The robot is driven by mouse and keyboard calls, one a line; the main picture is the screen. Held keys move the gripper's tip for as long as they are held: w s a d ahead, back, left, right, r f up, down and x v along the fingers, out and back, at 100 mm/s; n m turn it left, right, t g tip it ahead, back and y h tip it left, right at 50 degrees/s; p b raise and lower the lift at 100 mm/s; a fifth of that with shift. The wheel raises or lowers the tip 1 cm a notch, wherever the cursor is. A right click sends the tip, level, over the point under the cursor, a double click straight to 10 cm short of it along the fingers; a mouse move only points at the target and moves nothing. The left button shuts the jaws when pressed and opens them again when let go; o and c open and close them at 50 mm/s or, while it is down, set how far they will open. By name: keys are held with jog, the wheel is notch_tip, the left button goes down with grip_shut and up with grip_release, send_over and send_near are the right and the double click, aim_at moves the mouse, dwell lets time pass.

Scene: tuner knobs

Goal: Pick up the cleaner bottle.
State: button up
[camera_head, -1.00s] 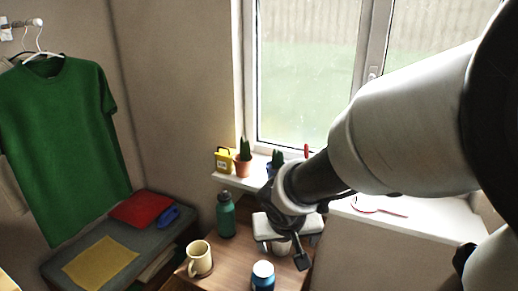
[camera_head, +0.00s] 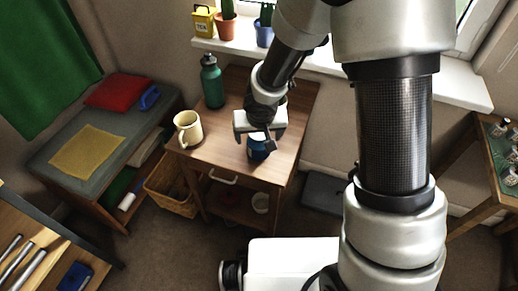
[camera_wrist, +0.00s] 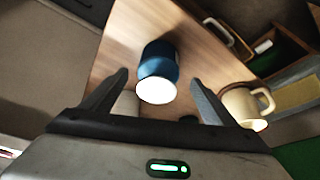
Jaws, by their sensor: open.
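A blue container with a white top (camera_head: 257,151) stands near the front edge of the small wooden table. In the wrist view the blue container (camera_wrist: 158,62) lies between my open fingers, with its white end toward the camera. I cannot read a label on it. A green bottle with a dark cap (camera_head: 212,85) stands upright at the back left of the table. I cannot tell which of these is the cleaner bottle. My gripper (camera_head: 256,140) is open and empty, above and just behind the blue container, partly covering it in the head view.
A cream mug (camera_head: 188,128) stands at the table's left; it also shows in the wrist view (camera_wrist: 245,104). The wooden table (camera_head: 225,150) has bare room between mug and gripper. Potted plants and a yellow box (camera_head: 204,21) stand on the sill behind. A wicker basket (camera_head: 172,190) is below left.

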aim_at(259, 142)
jog(key=shift+b+x, duration=1.05)
jog(key=shift+x, duration=2.15)
jog(key=shift+d, duration=0.1)
jog(key=c, duration=1.4)
